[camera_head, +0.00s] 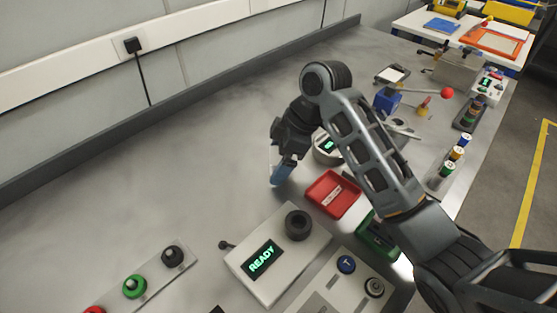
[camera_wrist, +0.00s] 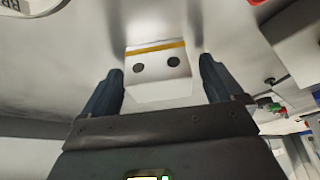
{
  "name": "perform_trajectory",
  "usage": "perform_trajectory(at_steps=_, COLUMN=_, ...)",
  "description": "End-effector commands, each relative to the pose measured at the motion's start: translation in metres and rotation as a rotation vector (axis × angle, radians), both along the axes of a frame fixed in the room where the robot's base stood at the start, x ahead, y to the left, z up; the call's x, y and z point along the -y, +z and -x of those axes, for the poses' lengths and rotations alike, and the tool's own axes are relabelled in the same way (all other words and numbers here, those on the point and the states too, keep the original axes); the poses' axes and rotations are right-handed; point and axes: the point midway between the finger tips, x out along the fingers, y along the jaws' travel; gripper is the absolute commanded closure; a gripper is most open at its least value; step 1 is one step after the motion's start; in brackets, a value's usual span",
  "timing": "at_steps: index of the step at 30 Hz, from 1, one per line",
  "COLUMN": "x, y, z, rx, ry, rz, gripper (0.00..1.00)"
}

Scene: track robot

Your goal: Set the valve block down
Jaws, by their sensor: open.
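A pale block (camera_wrist: 158,90) with two dark round holes and a yellow-orange stripe, which looks like the valve block, sits between the fingers of my gripper (camera_wrist: 160,78) in the wrist view. The fingers are open, one on each side of it, with a gap visible at the right finger. The block appears to rest on the grey surface, though its underside is hidden. In the head view my gripper (camera_head: 279,172) points down low over the grey bench (camera_head: 200,150), left of the red tray. The block is mostly hidden there by the gripper.
A red tray (camera_head: 333,194) and a round device with a green display (camera_head: 327,147) stand close to the right. A white READY box (camera_head: 262,262) with a dark knob is nearer. A button strip (camera_head: 150,283) lies at front left. The bench to the left is clear.

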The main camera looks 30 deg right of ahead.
Motion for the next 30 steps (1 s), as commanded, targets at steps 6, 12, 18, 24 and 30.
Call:
perform_trajectory(at_steps=6, x=-0.0007, y=-0.0031, z=-0.0008, rx=0.001, ry=0.0, rz=0.0, gripper=0.06)
perform_trajectory(at_steps=12, x=-0.0007, y=-0.0028, z=-0.0007, rx=0.001, ry=0.0, rz=0.0, gripper=0.2)
perform_trajectory(at_steps=18, x=-0.0007, y=-0.0028, z=-0.0007, rx=0.001, ry=0.0, rz=0.0, gripper=0.39)
perform_trajectory(at_steps=24, x=-0.0007, y=-0.0027, z=-0.0007, rx=0.001, ry=0.0, rz=0.0, gripper=0.58)
perform_trajectory(at_steps=30, x=-0.0006, y=-0.0021, z=-0.0008, rx=0.002, ry=-0.001, rz=0.0, gripper=0.77)
